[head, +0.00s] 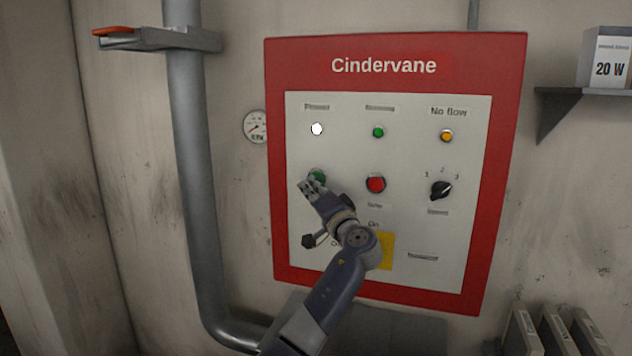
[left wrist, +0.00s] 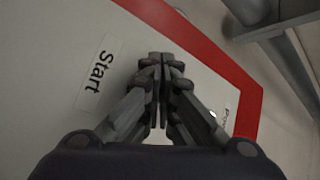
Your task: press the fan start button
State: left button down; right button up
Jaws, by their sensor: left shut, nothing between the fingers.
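The fan start button is a green round button (head: 317,175) on the left of the red-framed Cindervane panel (head: 396,52). My left gripper (head: 309,184) is shut and empty, with its fingertips over the lower left part of the button in the head view. I cannot tell whether they touch it. In the left wrist view the shut fingers (left wrist: 160,60) point at the panel beside a "Start" label (left wrist: 100,71), and the button is hidden behind them. My right gripper is not in view.
A red button (head: 375,184) and a black rotary selector (head: 440,190) sit to the right. White, green and amber lamps (head: 447,135) are above. A black switch (head: 309,241) and yellow plate are below, partly behind my arm. A pipe (head: 195,150) runs left of the panel.

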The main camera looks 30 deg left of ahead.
pick_arm(q)
jog(key=shift+w+a+b, duration=0.1)
jog(key=shift+w+b, duration=0.3)
jog(key=shift+b, duration=0.05)
dwell(0.5)
jog(key=shift+s, duration=0.15)
jog(key=shift+s+d, duration=0.2)
jog(key=shift+s, duration=0.5)
jog(key=s, duration=0.2)
jog(key=s+d, duration=0.1)
jog(key=s, duration=0.2)
jog(key=shift+d+p, duration=0.1)
jog(key=shift+p, duration=0.2)
jog(key=shift+w, duration=0.1)
dwell(0.6)
